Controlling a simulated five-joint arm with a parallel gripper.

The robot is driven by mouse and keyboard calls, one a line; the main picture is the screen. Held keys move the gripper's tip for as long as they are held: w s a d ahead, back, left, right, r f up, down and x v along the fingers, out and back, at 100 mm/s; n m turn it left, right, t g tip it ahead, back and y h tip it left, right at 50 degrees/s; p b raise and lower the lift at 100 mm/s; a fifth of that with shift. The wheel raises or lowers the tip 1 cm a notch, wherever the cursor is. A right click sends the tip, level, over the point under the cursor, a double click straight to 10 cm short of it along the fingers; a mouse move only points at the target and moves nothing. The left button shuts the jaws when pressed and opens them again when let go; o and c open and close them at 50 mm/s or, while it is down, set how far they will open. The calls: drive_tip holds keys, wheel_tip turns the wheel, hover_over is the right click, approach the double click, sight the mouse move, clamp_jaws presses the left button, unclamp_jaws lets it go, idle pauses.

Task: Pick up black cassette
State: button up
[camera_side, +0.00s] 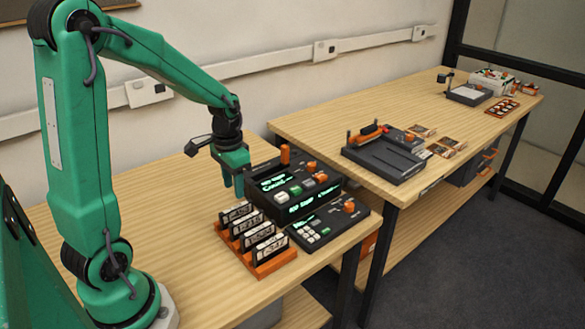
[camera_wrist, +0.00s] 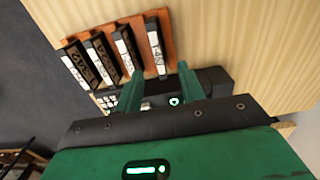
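Several black cassettes with white labels stand in a row in an orange rack (camera_side: 262,268) near the front edge of the near table. In the side view, one cassette (camera_side: 268,250) is nearest the camera and another (camera_side: 238,212) is at the far end. In the wrist view, the rack (camera_wrist: 166,22) lies beyond the fingertips, and the rightmost cassette (camera_wrist: 155,46) is closest to the gap between them. My gripper (camera_side: 233,190) is above the table, up and behind the rack, beside the control unit. In the wrist view, my gripper (camera_wrist: 160,70) is open, with nothing between its fingers.
A dark control unit (camera_side: 290,190) with lit screens and orange knobs stands right beside the rack, with a lower keypad panel (camera_side: 325,228) in front. A second table (camera_side: 330,117) holds a dark player (camera_side: 383,158) and other items. The near table's left part is clear.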

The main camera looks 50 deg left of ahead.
sight(237, 206)
drive_tip(key=shift+f, duration=0.1)
drive_tip(key=shift+f, duration=1.2)
drive_tip(key=shift+f, duration=0.1)
drive_tip(key=shift+d+f, duration=0.15)
drive_tip(key=shift+f, duration=2.35)
drive_tip(key=shift+c, duration=0.2)
clamp_jaws()
